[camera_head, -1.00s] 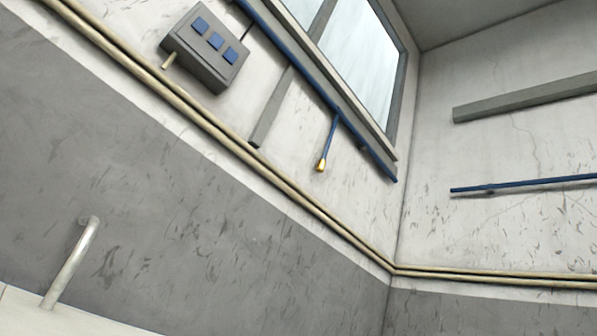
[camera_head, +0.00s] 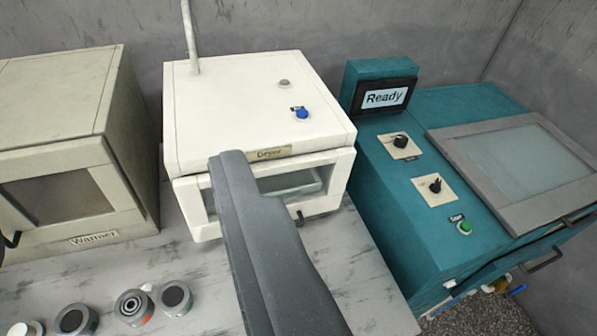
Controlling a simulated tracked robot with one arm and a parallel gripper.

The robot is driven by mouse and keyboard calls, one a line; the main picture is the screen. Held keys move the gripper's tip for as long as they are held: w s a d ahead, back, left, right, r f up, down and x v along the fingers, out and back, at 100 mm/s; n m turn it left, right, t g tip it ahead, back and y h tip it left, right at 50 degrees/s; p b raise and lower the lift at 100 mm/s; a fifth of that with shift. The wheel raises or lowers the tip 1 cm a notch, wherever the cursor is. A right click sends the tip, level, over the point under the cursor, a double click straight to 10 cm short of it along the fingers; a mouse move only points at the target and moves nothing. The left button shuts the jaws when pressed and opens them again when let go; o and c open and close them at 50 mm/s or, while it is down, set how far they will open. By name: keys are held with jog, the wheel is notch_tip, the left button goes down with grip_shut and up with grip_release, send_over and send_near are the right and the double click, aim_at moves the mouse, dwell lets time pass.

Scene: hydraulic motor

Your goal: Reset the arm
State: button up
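A long dark grey part of my own arm or gripper (camera_head: 262,235) rises from the bottom edge in the middle of the picture. Its upper end overlaps the front of the white dryer. No two separate fingertips can be made out, so I cannot tell whether it is open or shut. Nothing is visibly held in it.
The white dryer (camera_head: 240,95) stands between a beige warmer (camera_head: 60,130) and a teal machine (camera_head: 400,200) whose display reads "Ready". Several small round parts (camera_head: 135,305) lie on the grey worktop (camera_head: 190,250) at the lower left.

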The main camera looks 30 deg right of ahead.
jog(key=shift+r+p, duration=1.1)
jog(key=shift+p, duration=0.05)
dwell(0.3)
